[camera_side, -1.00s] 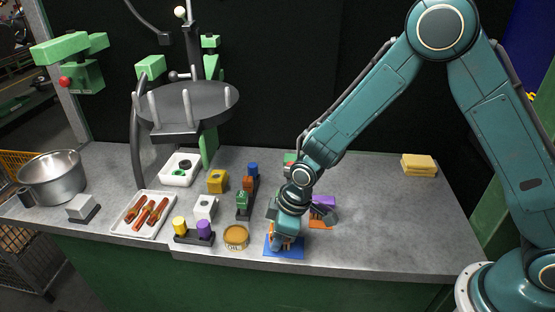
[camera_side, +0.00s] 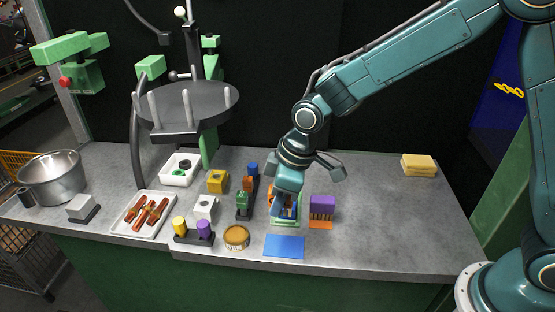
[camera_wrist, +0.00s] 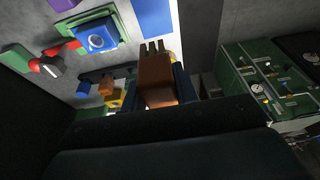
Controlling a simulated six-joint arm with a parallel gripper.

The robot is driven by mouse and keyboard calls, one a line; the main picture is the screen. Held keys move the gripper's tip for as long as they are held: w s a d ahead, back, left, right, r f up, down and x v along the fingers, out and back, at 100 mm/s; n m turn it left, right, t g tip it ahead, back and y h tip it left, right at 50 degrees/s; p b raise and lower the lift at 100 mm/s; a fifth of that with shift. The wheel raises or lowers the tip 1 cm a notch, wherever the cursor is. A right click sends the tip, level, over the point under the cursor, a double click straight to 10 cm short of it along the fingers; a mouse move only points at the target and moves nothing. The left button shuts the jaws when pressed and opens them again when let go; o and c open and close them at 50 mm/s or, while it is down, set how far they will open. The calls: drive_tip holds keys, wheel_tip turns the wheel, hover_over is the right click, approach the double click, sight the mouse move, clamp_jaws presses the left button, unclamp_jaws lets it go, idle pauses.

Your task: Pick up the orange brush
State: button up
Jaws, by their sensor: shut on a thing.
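The orange brush (camera_wrist: 157,75) is between my gripper's fingers (camera_wrist: 160,92) in the wrist view, its dark bristles toward the top of the picture. In the side view my gripper (camera_side: 285,200) is above the table, in front of a green base with a blue part (camera_side: 287,218). The brush is mostly hidden there by the gripper. The blue mat (camera_side: 284,247) lies bare at the table's front edge, nearer than the gripper.
A round tin (camera_side: 236,236) and small blocks stand to the left. A white tray (camera_side: 130,228) holds sausages. The table's right side is mostly clear, with yellow sponges (camera_side: 419,165) at the back.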

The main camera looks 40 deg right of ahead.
sight(270, 188)
wheel_tip(270, 188, up, 8)
drive_tip(key=shift+r, duration=0.2)
idle(0.5)
drive_tip(key=o, duration=0.3)
drive_tip(key=shift+c, duration=0.9)
drive_tip(key=w+a+f, duration=0.2)
drive_tip(key=f, duration=0.2)
drive_tip(key=w+a+f+y, duration=0.1)
drive_tip(key=w+a+f, duration=0.1)
drive_tip(key=w+f, duration=0.1)
drive_tip(key=w+a+f+y, duration=0.1)
drive_tip(key=w+a+f, duration=0.1)
drive_tip(key=f, duration=0.4)
drive_tip(key=shift+w+a+t, duration=0.15)
drive_tip(key=shift+a+t, duration=0.15)
drive_tip(key=shift+a, duration=0.15)
